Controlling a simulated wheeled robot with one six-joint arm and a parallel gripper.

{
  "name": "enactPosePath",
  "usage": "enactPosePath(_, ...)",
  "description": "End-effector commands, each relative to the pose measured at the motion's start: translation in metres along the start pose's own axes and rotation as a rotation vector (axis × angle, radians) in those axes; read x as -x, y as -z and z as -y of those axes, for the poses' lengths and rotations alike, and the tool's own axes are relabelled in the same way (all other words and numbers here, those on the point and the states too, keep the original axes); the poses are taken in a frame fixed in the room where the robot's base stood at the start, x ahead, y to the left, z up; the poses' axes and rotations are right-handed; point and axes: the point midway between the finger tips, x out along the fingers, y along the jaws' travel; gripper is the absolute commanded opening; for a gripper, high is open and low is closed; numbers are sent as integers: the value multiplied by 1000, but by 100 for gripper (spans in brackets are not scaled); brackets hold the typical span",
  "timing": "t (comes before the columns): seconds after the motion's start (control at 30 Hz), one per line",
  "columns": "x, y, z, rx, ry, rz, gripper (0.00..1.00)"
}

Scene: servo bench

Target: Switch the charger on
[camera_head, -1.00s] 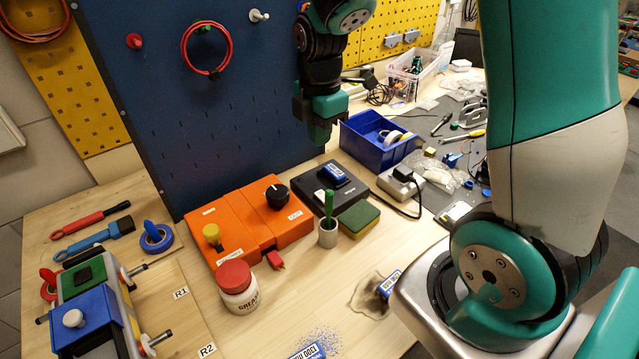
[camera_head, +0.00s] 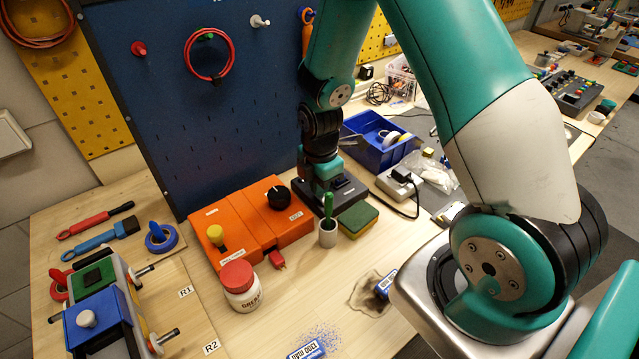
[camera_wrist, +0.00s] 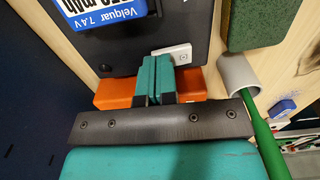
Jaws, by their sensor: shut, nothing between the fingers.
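The charger (camera_head: 352,194) is a dark box on the bench, right of the orange unit. In the wrist view its black top (camera_wrist: 125,45) carries a blue and white battery pack (camera_wrist: 103,14) labelled Velquar 7.4 V. A small white switch (camera_wrist: 180,54) sits on the same top. My gripper (camera_head: 321,193) is lowered over the charger's left part, pointing down. In the wrist view my teal fingers (camera_wrist: 156,62) are shut together and empty, their tips right beside the switch and partly covering it. I cannot tell whether they touch it or which way it is set.
The orange unit (camera_head: 240,222) with a black knob (camera_head: 278,196) and a yellow button stands close on the left. A cup (camera_head: 327,236) with a green-handled tool and a green sponge (camera_head: 358,218) stand in front. A blue bin (camera_head: 375,150) is behind.

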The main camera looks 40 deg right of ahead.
Motion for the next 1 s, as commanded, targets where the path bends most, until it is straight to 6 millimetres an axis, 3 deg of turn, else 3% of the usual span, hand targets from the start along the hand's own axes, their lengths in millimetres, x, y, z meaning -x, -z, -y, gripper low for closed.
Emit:
enactPosePath(0.4, 7, 0, 14, 0, 0, 0, 0)
enactPosePath(0.73, 9, 0, 14, 1, 0, 0, 0)
enactPosePath(0.87, 24, 2, 15, 3, 0, 0, 0)
enactPosePath(1.0, 52, 4, 16, 8, -1, 0, 0)
